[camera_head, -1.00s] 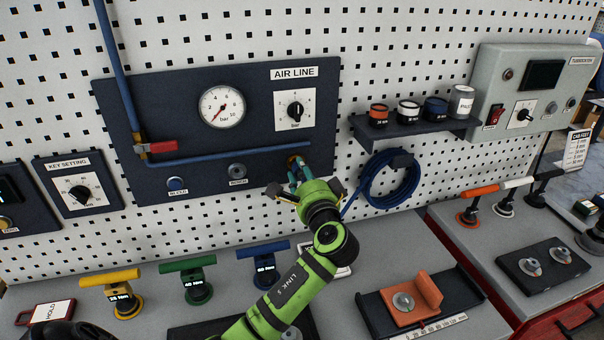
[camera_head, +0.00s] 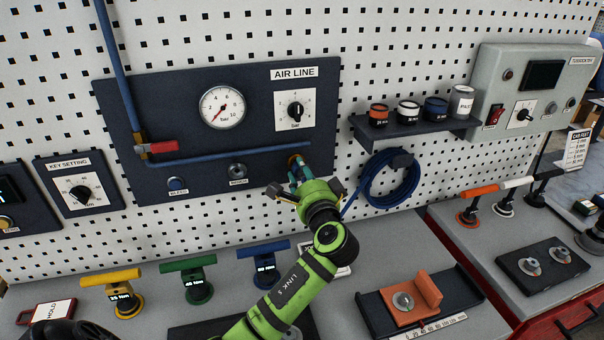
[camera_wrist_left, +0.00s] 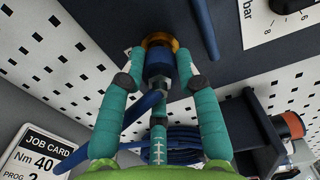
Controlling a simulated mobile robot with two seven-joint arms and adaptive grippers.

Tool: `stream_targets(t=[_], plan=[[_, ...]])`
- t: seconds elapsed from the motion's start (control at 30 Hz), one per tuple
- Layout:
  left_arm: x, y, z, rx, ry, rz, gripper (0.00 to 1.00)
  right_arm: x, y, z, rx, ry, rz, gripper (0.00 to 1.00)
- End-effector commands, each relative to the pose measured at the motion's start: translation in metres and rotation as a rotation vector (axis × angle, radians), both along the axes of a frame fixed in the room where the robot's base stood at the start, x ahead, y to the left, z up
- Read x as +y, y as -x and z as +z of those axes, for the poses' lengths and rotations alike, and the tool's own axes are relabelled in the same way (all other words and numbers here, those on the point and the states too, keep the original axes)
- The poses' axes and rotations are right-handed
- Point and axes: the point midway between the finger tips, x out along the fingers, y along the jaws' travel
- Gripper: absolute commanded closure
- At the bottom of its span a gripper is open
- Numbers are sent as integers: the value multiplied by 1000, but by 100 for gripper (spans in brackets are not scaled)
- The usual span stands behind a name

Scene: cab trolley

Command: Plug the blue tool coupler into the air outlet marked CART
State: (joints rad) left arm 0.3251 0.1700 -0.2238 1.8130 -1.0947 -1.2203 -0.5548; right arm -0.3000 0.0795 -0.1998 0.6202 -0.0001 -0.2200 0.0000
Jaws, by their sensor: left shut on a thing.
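My left gripper (camera_head: 298,180) is at the lower right corner of the dark AIR LINE panel (camera_head: 190,110). Its teal fingers are shut on the blue tool coupler (camera_wrist_left: 158,65), seen best in the left wrist view. The coupler's front end is at the brass ring of an air outlet (camera_wrist_left: 160,40), lined up with it and seemingly touching; I cannot tell how deep it sits. In the head view this outlet (camera_head: 296,160) is partly covered by the gripper, and no label for it is readable. Another outlet marked BENCH (camera_head: 237,170) is free. My right gripper is out of view.
A blue hose coil (camera_head: 390,180) hangs right of the gripper, under a shelf (camera_head: 415,127) with several small pots. A blue pipe (camera_head: 230,155) runs just above the outlets. Coloured T-handled tools (camera_head: 190,267) and an orange block (camera_head: 412,295) stand on the bench.

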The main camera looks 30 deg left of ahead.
Motion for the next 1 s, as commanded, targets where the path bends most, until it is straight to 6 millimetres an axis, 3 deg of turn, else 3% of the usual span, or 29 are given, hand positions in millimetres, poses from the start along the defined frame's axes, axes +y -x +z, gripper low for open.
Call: stream_targets(t=[0.57,0.6,0.67,1.0], plan=[[7,-6,0,-1,-1,0,100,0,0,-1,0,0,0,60],[8,-7,0,-1,-1,-1,63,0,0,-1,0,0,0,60],[7,-7,0,-1,-1,-1,39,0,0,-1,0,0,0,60],[7,-6,-1,1,0,-1,39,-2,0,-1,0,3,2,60]])
